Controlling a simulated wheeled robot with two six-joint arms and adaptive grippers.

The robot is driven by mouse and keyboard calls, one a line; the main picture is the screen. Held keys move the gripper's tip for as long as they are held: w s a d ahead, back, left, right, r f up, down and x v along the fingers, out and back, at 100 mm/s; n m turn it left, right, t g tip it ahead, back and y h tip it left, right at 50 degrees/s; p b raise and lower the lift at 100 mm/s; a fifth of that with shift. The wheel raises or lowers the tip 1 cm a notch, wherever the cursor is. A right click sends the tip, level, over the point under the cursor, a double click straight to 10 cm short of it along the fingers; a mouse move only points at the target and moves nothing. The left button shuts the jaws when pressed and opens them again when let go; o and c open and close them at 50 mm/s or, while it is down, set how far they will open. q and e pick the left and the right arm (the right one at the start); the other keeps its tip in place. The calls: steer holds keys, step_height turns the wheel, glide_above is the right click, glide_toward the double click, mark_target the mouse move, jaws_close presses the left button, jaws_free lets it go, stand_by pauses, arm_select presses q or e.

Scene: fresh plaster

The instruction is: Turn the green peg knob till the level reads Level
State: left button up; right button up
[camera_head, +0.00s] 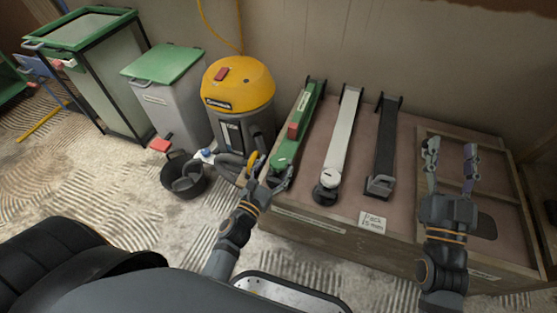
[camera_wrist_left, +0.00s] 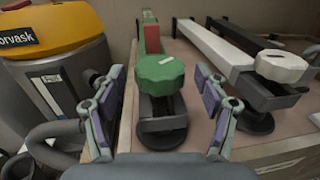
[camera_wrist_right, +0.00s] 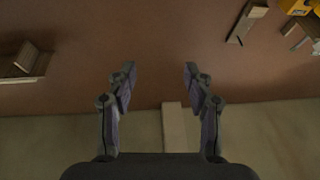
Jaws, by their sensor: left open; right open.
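The green peg knob (camera_head: 282,164) sits at the near end of a long green bar (camera_head: 306,108) on a low wooden platform. In the left wrist view the knob (camera_wrist_left: 160,74) is a lobed disc with a pale mark on top, above a dark foot. My left gripper (camera_head: 270,170) is open, its fingers on either side of the knob with gaps visible. A red block (camera_head: 294,131) sits on the green bar; no level reading is legible. My right gripper (camera_head: 451,153) is open and empty over the platform's right part, and in its wrist view (camera_wrist_right: 159,76).
A white bar (camera_head: 341,130) with a white knob (camera_wrist_left: 282,66) and a dark bar (camera_head: 386,140) lie right of the green one. A yellow-topped vacuum (camera_head: 238,85) stands close left. A black bucket (camera_head: 184,177) is on the floor. A card (camera_head: 372,220) is on the platform's front.

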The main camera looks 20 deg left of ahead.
arm_select(q)
steer(key=shift+w+d, duration=0.2)
steer(key=shift+w, duration=1)
arm_select(e)
steer(key=shift+w+f+g, duration=0.15)
steer(key=shift+f+g, duration=0.2)
steer(key=shift+f, duration=0.45)
steer(key=shift+w+f+g, duration=0.15)
steer(key=shift+f+g, duration=0.2)
steer(key=shift+f, duration=0.45)
